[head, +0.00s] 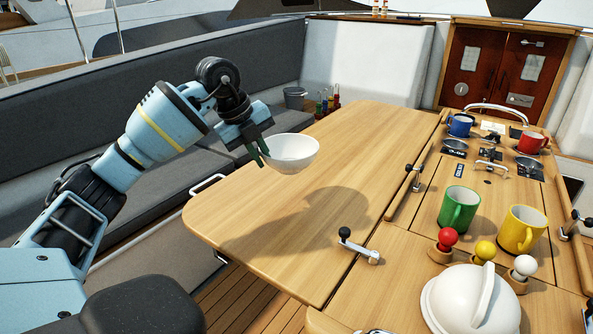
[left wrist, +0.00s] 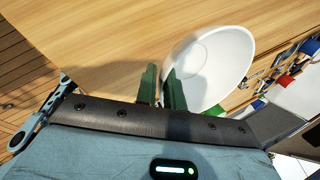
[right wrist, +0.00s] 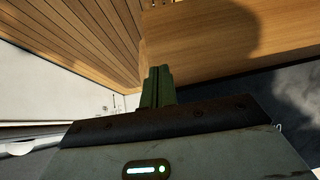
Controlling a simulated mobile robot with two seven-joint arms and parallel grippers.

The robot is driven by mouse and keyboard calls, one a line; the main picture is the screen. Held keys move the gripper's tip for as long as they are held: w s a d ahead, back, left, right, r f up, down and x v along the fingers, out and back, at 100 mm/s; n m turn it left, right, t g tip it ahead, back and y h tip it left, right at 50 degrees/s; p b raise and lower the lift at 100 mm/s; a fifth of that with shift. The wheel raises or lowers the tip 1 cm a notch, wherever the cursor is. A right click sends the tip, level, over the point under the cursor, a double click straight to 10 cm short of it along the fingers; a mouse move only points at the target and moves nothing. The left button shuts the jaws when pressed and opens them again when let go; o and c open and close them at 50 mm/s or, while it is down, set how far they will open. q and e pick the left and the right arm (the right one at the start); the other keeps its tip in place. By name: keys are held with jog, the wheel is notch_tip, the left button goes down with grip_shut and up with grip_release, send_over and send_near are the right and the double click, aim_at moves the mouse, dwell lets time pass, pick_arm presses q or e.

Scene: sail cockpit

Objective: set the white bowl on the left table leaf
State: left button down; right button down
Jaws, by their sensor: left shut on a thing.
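The white bowl (head: 294,155) hangs upright in the air above the left table leaf (head: 240,215), with a shadow on the wood below it. My left gripper (head: 262,152) is shut on the near-left rim of the bowl. In the left wrist view the bowl (left wrist: 222,65) sits at the right of the green fingers (left wrist: 160,82), one finger overlapping its rim. My right gripper (right wrist: 158,75) shows only in the right wrist view, its fingers together and empty, near a wooden surface.
A crank handle (head: 358,246) stands at the leaf's inner edge, with another (head: 415,178) farther back. Green (head: 458,208), yellow (head: 521,230), blue (head: 460,125) and red (head: 531,142) mugs stand on the table's centre. A white domed object (head: 470,302) is in front. The leaf is otherwise clear.

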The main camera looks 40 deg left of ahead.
pick_arm(q)
jog(key=shift+w+f, duration=0.1)
jog(key=shift+f, duration=4.5)
jog(key=shift+f, duration=0.15)
jog(key=c, duration=1.5)
grip_release()
jog(key=v, duration=1.2)
